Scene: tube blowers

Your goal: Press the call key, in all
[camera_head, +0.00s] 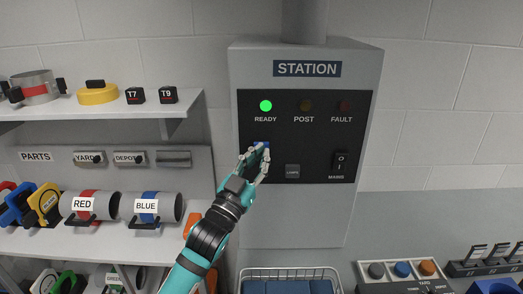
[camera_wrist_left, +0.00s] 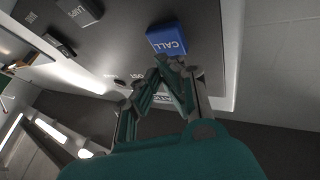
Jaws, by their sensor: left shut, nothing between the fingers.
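The blue call key (camera_head: 261,145) is on the black panel of the station box, left of the middle. It is mostly hidden behind my left gripper (camera_head: 262,150) in the head view. In the left wrist view the call key (camera_wrist_left: 168,39) shows its white CALL lettering, upside down. The closed fingertips of my left gripper (camera_wrist_left: 165,64) are just beside the key's edge in that picture. I cannot tell whether they touch it. The left gripper is shut and empty. My right gripper is not in view.
The green READY lamp (camera_head: 265,106) is lit; the POST lamp (camera_head: 305,106) and FAULT lamp (camera_head: 344,106) are dark. A grey LAMPS key (camera_head: 292,171) and the MAINS switch (camera_head: 341,163) sit right of my gripper. Shelves with tubes stand left; a wire basket (camera_head: 290,271) is below.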

